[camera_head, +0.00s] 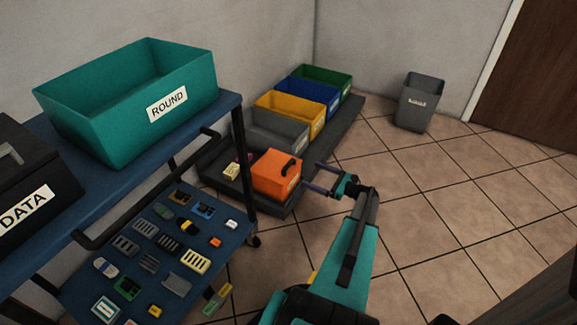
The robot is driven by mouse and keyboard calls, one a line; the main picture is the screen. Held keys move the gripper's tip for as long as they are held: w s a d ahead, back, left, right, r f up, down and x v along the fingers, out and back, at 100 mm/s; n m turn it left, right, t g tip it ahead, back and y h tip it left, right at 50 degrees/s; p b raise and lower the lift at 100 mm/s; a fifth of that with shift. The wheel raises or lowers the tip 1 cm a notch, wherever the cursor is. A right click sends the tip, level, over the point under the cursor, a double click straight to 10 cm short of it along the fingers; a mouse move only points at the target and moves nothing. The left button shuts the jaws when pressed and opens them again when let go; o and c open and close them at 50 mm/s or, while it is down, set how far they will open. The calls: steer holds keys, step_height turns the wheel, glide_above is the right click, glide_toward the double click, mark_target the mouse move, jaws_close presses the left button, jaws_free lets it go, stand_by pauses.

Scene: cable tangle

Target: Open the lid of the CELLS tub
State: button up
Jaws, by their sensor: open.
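An orange tub (276,178) with a closed orange lid stands at the near end of a low dark platform. The lid carries a black handle (290,167). A small pale label (293,184) is on its side, too small to read, so I cannot confirm that it says CELLS. My gripper (313,177) is open and empty, just right of the orange tub. Its two fingers point left towards the tub and look apart from the handle.
Grey, yellow, blue and green open bins (289,109) line the platform (343,122). A blue cart holds a teal ROUND bin (120,110), a black DATA box (35,190) and several small parts. A grey waste bin (419,103) stands by the wall.

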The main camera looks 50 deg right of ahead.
mark_target(289, 164)
steer(key=b+x, duration=0.3)
steer(key=x, duration=1)
steer(key=shift+w, duration=0.3)
